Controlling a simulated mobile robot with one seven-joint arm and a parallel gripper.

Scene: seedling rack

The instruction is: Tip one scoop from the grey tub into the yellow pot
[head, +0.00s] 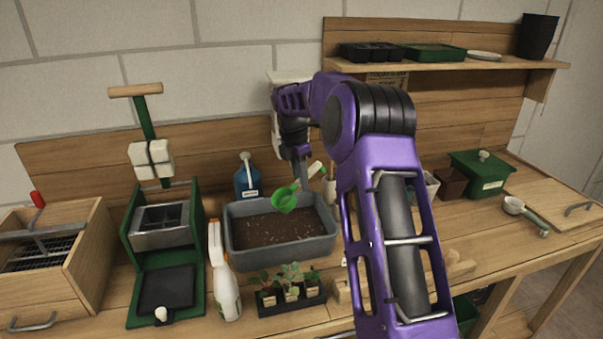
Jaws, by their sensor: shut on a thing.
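The grey tub (282,253) stands on the bench in the head view, filled with dark brown soil. My gripper (302,180) is above the tub's back right part, shut on a green scoop (285,200). The scoop's bowl hangs over the soil and looks tilted; I cannot tell whether it holds any soil. The fingertips are small and partly merged with the arm. I see no yellow pot; my purple arm covers much of the bench right of the tub.
A white spray bottle (223,280) and a black seedling tray (290,303) stand in front. Right of my arm are a brown pot (451,184), a green box (481,176) and a metal scoop (524,214).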

